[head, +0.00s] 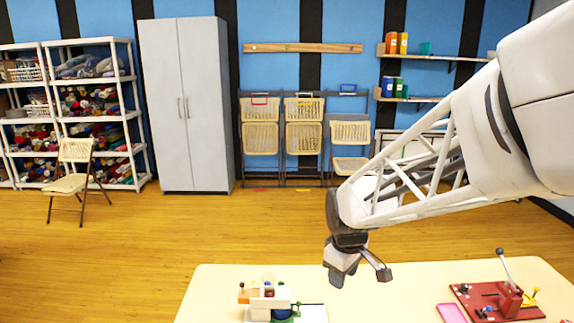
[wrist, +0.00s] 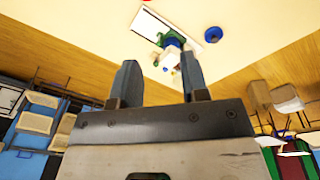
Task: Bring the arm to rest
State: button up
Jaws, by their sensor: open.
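My gripper (head: 360,276) hangs at the end of my arm above the far part of the pale table (head: 400,292). Its two fingers stand apart with nothing between them. They also show in the wrist view (wrist: 160,78), spread wide and empty. The table (wrist: 100,28) fills the upper part of that view. My gripper touches nothing that I can see.
A cluster of small coloured craft items (head: 268,298) sits on the table left of my gripper. A red board with a lever (head: 498,300) and a pink tray (head: 451,313) lie at the right. The table between them is clear. Shelves, cabinet and chairs stand far back.

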jog(key=s+d+r+m, duration=0.2)
jog(key=s+m, duration=0.1)
jog(key=s, duration=0.4)
jog(key=s+d+r+m, duration=0.2)
jog(key=s+m, duration=0.1)
jog(key=s, duration=0.4)
jog(key=s+d+r+m+t, duration=0.1)
jog(key=s+r+m, duration=0.1)
jog(key=s, duration=0.6)
jog(key=shift+d+r+m, duration=0.15)
jog(key=shift+d+m, duration=0.25)
jog(key=shift+m, duration=0.3)
jog(key=shift+s, duration=0.1)
